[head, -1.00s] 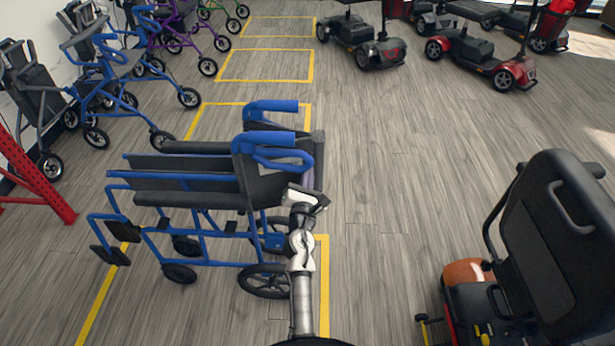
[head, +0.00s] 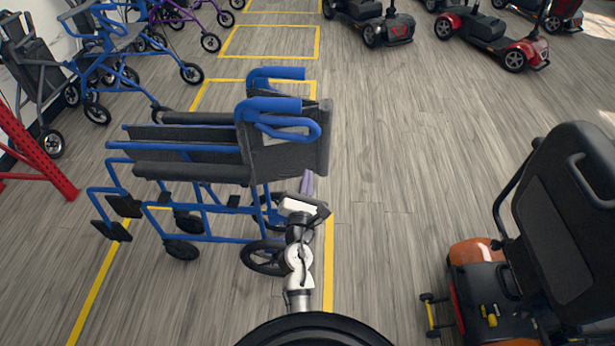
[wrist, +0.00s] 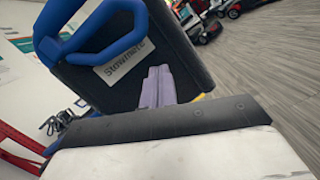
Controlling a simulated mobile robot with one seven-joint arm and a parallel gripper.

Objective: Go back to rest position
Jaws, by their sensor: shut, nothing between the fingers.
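My gripper (head: 307,184) has pale purple fingers, held together and empty. It is beside the lower part of the blue and black wheelchair (head: 288,147), close to its backrest; I cannot tell whether it touches. In the wrist view the shut fingers (wrist: 157,86) point at the wheelchair's dark backrest (wrist: 182,50), which carries a white label (wrist: 124,60). My white wrist housing hides the lower part of that view. My arm runs from the bottom of the head view up to the gripper.
An orange and black scooter (head: 478,252) stands at the right. Several rollators (head: 100,60) line the upper left, above a red rack (head: 38,155). More scooters (head: 500,40) stand at the far end. Grey floor (head: 400,150) is clear in the middle.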

